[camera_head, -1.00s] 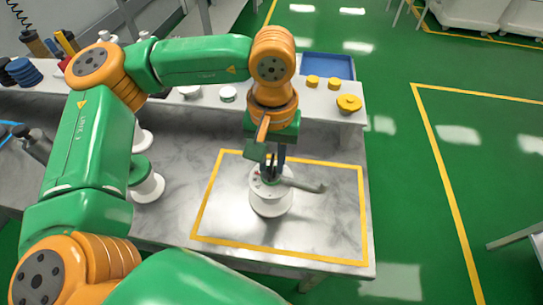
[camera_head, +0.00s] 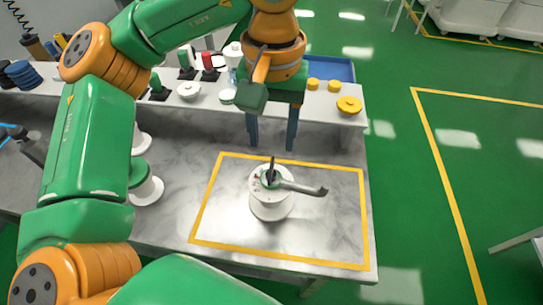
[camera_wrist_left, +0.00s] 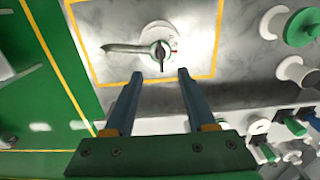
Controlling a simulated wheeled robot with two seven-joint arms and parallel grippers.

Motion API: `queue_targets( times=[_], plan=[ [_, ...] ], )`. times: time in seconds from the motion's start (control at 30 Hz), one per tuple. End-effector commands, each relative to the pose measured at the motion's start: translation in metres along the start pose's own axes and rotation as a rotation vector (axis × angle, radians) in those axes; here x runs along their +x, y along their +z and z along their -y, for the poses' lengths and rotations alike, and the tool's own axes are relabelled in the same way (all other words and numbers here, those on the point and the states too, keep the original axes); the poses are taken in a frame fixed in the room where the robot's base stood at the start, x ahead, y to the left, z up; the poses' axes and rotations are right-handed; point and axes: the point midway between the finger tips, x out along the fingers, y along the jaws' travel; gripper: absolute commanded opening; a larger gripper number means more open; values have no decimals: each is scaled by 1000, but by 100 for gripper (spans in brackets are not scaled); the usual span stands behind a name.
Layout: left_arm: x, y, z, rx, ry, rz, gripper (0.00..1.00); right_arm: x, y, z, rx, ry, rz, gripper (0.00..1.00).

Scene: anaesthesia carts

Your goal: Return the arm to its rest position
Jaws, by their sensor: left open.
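My left gripper (camera_head: 272,140) is open and empty, with its two dark blue fingers pointing down above the back of the bench. It also shows in the left wrist view (camera_wrist_left: 154,100), with nothing between the fingers. A white round device (camera_head: 271,203) with a grey side lever and a dark knob on top stands apart from the gripper, inside the yellow taped square. In the left wrist view the device (camera_wrist_left: 157,32) lies beyond the fingertips. My right gripper is in neither view.
The marble bench (camera_head: 330,225) carries the yellow square. A raised white shelf behind holds a blue tray (camera_head: 330,68), yellow knobs (camera_head: 349,105) and a white round piece (camera_head: 189,91). A white and green spool-shaped part (camera_head: 146,188) stands left of the square. Green floor lies open at right.

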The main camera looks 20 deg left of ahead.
Motion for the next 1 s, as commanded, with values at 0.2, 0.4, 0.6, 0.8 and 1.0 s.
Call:
queue_targets(
  times=[0.2,0.4,0.6,0.8,1.0],
  plan=[
    [-40,0,0,1,0,-1,56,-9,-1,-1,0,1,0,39],
    [-41,0,0,1,-1,1,56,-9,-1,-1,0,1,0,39],
    [-41,0,0,1,-1,1,56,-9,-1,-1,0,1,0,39],
    [-68,0,0,1,-1,0,56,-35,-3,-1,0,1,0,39],
    [-108,0,0,1,-1,1,56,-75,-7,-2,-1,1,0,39]
  ],
)
